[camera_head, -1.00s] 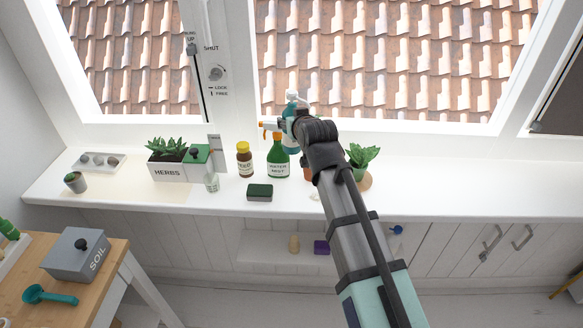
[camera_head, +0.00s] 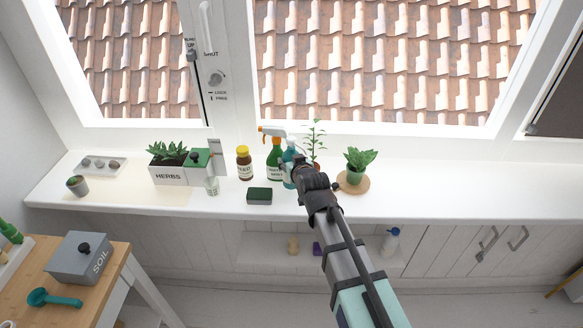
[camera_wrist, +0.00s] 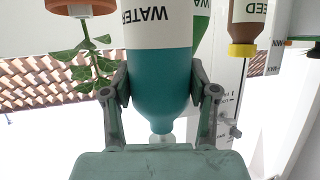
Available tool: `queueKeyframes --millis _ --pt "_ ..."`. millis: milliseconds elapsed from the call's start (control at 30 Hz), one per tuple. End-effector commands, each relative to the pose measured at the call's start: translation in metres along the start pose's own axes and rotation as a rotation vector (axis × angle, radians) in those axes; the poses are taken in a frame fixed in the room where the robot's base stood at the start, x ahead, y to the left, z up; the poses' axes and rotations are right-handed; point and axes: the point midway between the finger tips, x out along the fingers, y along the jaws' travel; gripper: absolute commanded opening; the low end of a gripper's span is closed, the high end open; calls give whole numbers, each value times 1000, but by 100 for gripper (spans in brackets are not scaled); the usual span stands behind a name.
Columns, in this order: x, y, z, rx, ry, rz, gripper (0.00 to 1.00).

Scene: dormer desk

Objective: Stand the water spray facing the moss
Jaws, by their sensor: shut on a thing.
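My gripper (camera_head: 291,176) is shut on a teal bottle (camera_head: 288,182) labelled WATER, with a finger on each side of its upper body in the wrist view (camera_wrist: 162,75). That view is upside down. A white spray head (camera_head: 277,131) with an orange tip pointing left shows above the bottles in the head view. The held bottle looks about upright, low over the sill; whether its base touches is unclear. A green bottle (camera_head: 274,160) with a white label stands close behind and left. A dark block with a green top (camera_head: 259,195), possibly the moss, lies front left.
A brown bottle with yellow cap (camera_head: 244,163) stands left on the white sill (camera_head: 420,198). A leafy seedling (camera_head: 315,140) is behind my gripper; a potted plant (camera_head: 359,165) on a round mat is right. A herb planter (camera_head: 168,170) and small glass (camera_head: 211,186) are farther left.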

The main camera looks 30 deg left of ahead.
Motion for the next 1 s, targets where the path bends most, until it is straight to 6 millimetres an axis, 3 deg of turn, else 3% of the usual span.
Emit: queueKeyframes --millis 233,667,700,733,767,1000 --pt "10 0 23 -1 1 0 3" --pt "12 0 30 0 2 0 3" --pt "12 0 30 0 0 0 65" --pt "12 0 30 0 0 0 76" --pt "12 0 30 0 0 0 83" --pt "12 0 30 0 0 0 83"
